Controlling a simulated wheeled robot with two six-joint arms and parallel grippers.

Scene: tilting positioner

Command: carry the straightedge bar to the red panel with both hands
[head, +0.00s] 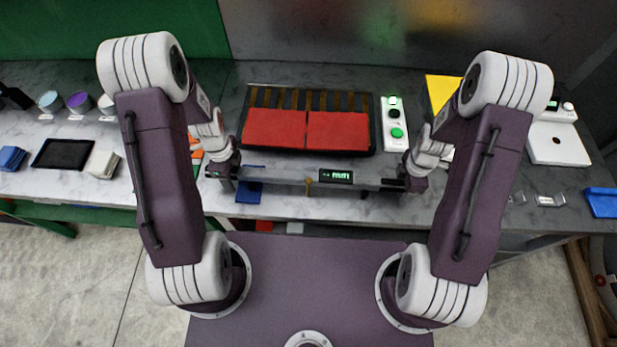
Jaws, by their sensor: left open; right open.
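The straightedge bar (275,174) is a long grey bar lying left to right near the front of the bench, with a small green-lit display right of its middle. The red panel (338,131) is two red rectangles side by side in a dark frame behind the bar. My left gripper (228,174) is open at the bar's left end. My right gripper (405,179) is open at its right end. The fingers are small and partly hidden by my wrists, so I cannot tell whether they touch the bar.
A control box (394,130) with green buttons stands right of the panel. A yellow sheet (440,90) and a white scale-like device (556,144) are further right. A black tray (63,153) and several small cups are at the left. A blue piece (250,190) lies by the bar.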

